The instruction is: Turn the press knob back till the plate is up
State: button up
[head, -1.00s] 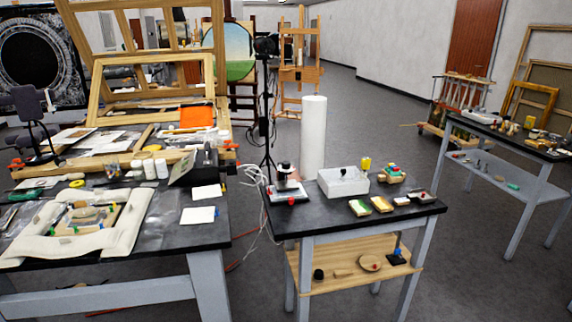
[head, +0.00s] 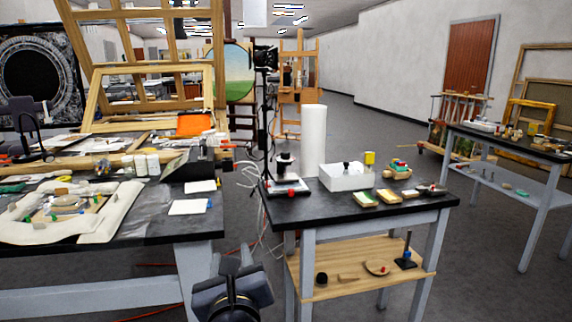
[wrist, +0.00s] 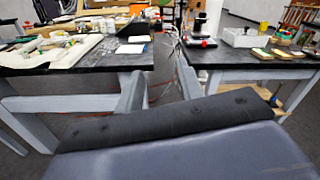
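A small device with a dark upright body (head: 285,165) on a pale base with a red spot stands at the left of the small black table (head: 325,207). A white box (head: 346,180) with a small dark knob on top stands to its right. I cannot tell which of these is the press, nor whether a plate is up. My gripper (head: 232,264) is at the bottom of the head view, in front of the gap between the tables and well short of both devices. Its fingertips are too unclear to tell open from shut. A broad grey part of mine fills the lower wrist view.
A large cluttered bench (head: 150,225) stands at left. Small blocks (head: 390,196) and a white cylinder (head: 314,140) are near the small table. Its lower shelf (head: 335,282) holds several small things. Cables run through the gap between the tables.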

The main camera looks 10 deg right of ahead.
aim_at(285, 155)
jog(key=i+z, duration=0.4)
jog(key=i, duration=1.3)
